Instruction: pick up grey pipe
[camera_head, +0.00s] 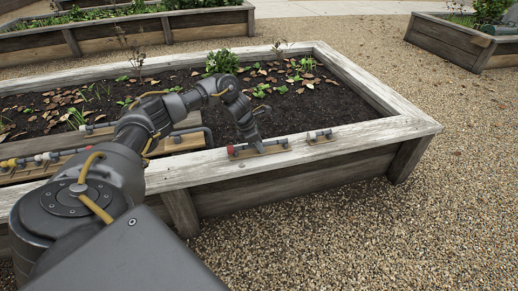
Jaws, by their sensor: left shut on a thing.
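My left arm reaches in from the left over the near rim of the raised bed. My left gripper (256,143) points down at a small pipe fitting on the near rim and is shut on what looks like the grey pipe (272,144). The pipe has a red end (232,150) at its left and sits low over a small wooden base (262,151). The gripper hides its middle. I cannot tell whether it is clear of the base. My right gripper is not in view.
A second small grey fitting (320,135) sits on the rim just right of the gripper. A wooden board (178,143) with a bent grey pipe (206,132) and more fittings with yellow and red parts (22,161) lie left, partly behind my arm. Gravel (400,235) surrounds the bed.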

